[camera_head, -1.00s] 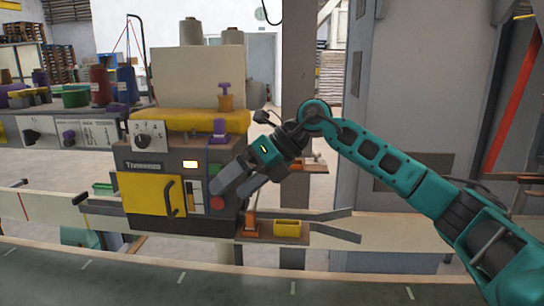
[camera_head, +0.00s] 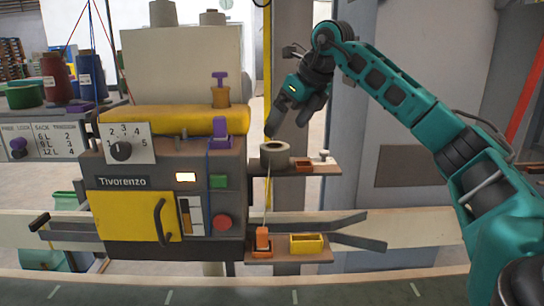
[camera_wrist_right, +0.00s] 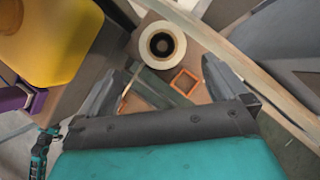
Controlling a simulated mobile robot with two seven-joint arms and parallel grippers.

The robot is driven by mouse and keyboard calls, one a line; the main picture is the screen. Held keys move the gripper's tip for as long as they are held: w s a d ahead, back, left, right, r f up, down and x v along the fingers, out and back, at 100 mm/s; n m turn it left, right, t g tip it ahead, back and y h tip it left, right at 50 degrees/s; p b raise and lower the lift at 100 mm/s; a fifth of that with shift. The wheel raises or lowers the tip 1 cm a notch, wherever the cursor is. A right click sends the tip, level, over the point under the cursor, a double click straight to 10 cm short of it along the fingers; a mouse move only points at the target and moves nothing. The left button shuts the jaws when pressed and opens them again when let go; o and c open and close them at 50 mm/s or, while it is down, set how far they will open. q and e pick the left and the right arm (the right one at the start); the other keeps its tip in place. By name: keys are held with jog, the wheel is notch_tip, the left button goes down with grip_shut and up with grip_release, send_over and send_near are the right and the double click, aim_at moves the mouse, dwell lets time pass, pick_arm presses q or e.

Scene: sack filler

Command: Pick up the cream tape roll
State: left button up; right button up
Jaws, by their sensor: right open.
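The cream tape roll (camera_head: 274,155) lies flat on a small brown shelf (camera_head: 285,173) beside the machine, its hole facing up. In the right wrist view the roll (camera_wrist_right: 178,60) shows from above, just beyond the space between the fingers. My right gripper (camera_head: 287,124) points down above the roll, apart from it. It is open and empty, with its two fingers (camera_wrist_right: 166,78) spread wide in the wrist view.
A small orange tray (camera_head: 304,167) and a white-topped knob (camera_head: 323,156) sit right of the roll on the shelf. The machine (camera_head: 130,185) with its yellow roller (camera_head: 170,124) stands close on the left. A lower shelf holds a yellow bin (camera_head: 307,244).

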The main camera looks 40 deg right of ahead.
aim_at(275, 155)
jog(key=x, duration=0.9)
jog(key=shift+w+d+b, duration=0.15)
jog(key=shift+d+b, duration=0.05)
jog(key=shift+b, duration=0.1)
jog(key=shift+r, duration=0.1)
jog(key=shift+c, duration=0.5)
jog(key=c, duration=0.9)
